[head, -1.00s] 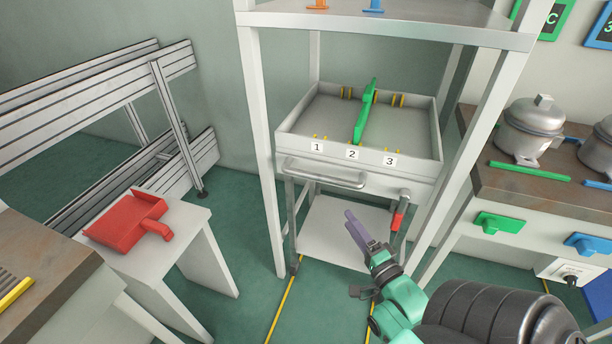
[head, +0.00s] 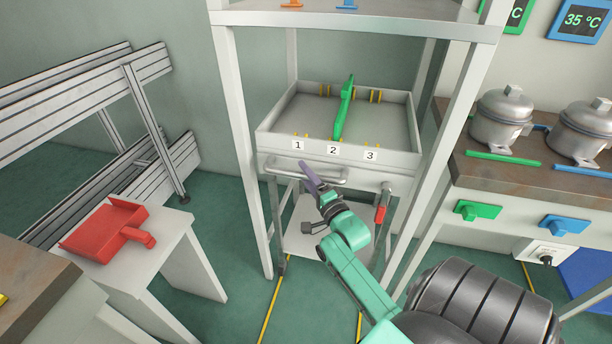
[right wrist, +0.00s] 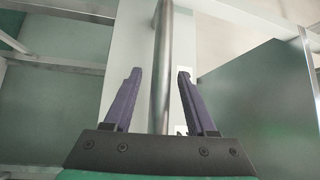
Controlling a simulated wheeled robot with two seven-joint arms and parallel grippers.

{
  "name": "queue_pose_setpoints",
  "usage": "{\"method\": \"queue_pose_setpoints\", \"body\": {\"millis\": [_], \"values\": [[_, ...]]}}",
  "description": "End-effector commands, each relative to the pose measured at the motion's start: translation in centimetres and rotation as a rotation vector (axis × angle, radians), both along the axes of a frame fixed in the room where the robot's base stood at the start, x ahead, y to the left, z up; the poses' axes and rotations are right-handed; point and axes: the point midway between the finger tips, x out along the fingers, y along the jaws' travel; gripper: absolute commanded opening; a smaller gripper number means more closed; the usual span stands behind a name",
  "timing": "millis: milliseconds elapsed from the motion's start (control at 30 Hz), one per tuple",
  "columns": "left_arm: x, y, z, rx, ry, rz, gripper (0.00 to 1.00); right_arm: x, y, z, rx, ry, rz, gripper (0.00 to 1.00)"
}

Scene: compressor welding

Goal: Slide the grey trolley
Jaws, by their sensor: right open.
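The grey trolley (head: 400,158) stands inside a white frame, with a tray top marked 1, 2 and 3 and a bar handle (head: 335,179) across its front. A green plate (head: 345,108) stands in the tray near slot 2. My right gripper (head: 308,172) is at the left part of the handle. In the right wrist view the open purple fingers (right wrist: 157,95) lie on either side of the handle bar (right wrist: 160,70), with gaps on both sides. Whether the bar is fully between the fingers in depth I cannot tell. My left gripper is not in view.
White frame posts (head: 243,150) flank the trolley. A red dustpan-like part (head: 105,230) lies on a white stand at left. At right, a brown-topped bench (head: 470,180) carries metal pots (head: 502,117). A red-handled lever (head: 380,213) hangs at the trolley's front right. Green floor in front is open.

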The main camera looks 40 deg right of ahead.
Motion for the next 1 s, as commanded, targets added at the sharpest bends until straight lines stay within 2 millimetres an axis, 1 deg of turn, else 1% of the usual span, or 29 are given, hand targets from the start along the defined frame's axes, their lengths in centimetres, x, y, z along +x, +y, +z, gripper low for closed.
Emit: {"method": "queue_pose_setpoints", "body": {"millis": [33, 67, 100, 167, 200, 1000], "values": [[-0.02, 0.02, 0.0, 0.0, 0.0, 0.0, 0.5, -0.01, 0.0, 0.01, 0.0, 0.0, 0.0, 0.57], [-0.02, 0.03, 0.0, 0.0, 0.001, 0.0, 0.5, -0.02, 0.01, 0.01, 0.0, 0.0, 0.0, 0.53], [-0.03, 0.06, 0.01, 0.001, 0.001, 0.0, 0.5, -0.02, 0.02, 0.02, 0.0, 0.0, 0.0, 0.38], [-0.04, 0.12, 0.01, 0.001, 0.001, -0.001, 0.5, -0.03, 0.02, 0.0, 0.0, 0.0, 0.0, 0.15], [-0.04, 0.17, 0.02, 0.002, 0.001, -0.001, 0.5, -0.03, 0.02, 0.0, 0.0, 0.0, 0.0, 0.0], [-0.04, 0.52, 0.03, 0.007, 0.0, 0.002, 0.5, -0.06, 0.02, -0.03, 0.0, 0.0, 0.0, 0.0]]}}
